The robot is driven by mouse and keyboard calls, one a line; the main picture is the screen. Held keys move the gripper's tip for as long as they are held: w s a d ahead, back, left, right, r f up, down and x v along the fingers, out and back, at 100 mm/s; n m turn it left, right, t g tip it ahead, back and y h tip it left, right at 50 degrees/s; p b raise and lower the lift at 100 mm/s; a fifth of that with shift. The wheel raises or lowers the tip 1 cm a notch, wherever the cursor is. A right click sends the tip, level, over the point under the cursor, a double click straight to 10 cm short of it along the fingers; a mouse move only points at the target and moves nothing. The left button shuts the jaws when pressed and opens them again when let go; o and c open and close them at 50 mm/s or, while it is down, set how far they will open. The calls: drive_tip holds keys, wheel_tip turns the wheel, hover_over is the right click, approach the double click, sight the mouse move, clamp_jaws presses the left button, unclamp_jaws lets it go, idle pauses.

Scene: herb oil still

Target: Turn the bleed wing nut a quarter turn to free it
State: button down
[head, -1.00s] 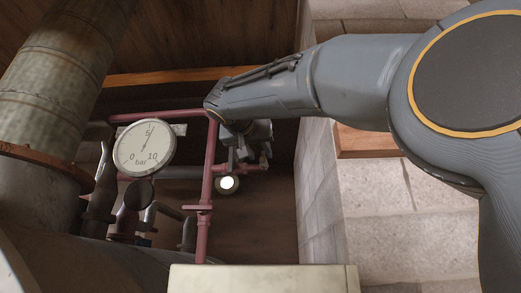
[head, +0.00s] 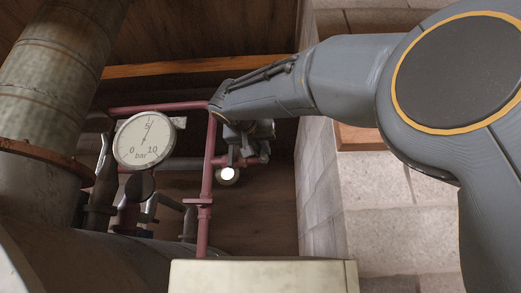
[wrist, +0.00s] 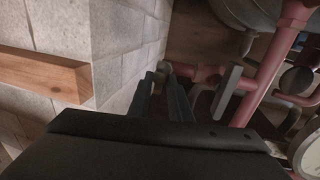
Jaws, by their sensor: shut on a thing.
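My gripper shows in the head view (head: 240,153) beside a red pipe, at a short side branch. In the wrist view, its two dark fingers (wrist: 160,88) reach up to the end of this branch and stand close together, shut on a small part there. That part looks like the bleed wing nut (wrist: 163,68), a small grey piece at the branch end. The fingers hide most of it, so its exact angle cannot be told. In the head view, the gripper and pipe hide the nut.
The red pipe (head: 205,185) runs upright beside my gripper. A pressure gauge (head: 144,138) stands to its left. A grey lever (wrist: 228,95) is right of the fingers. A stone block wall (wrist: 115,45) with a wooden beam (wrist: 45,75) is close on the left.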

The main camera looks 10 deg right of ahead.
drive_tip(key=shift+f+n+b, duration=0.1)
drive_tip(key=shift+n+b, duration=0.2)
drive_tip(key=shift+b, duration=0.1)
drive_tip(key=n+t+y+b, duration=0.1)
drive_tip(key=n+b, duration=0.1)
drive_tip(key=n, duration=0.4)
drive_tip(key=n+t+b, duration=0.1)
drive_tip(key=n+b, duration=0.1)
drive_tip(key=n, duration=0.5)
drive_tip(key=n+t+y+b, duration=0.1)
drive_tip(key=n+b, duration=0.2)
drive_tip(key=n, duration=0.3)
drive_tip(key=shift+f+n+y, duration=0.3)
drive_tip(key=shift+f+n, duration=0.05)
drive_tip(key=shift+n, duration=0.05)
drive_tip(key=shift+t, duration=0.3)
drive_tip(key=c, duration=1.7)
unclamp_jaws()
drive_tip(key=shift+o, duration=0.2)
drive_tip(key=shift+f, duration=0.1)
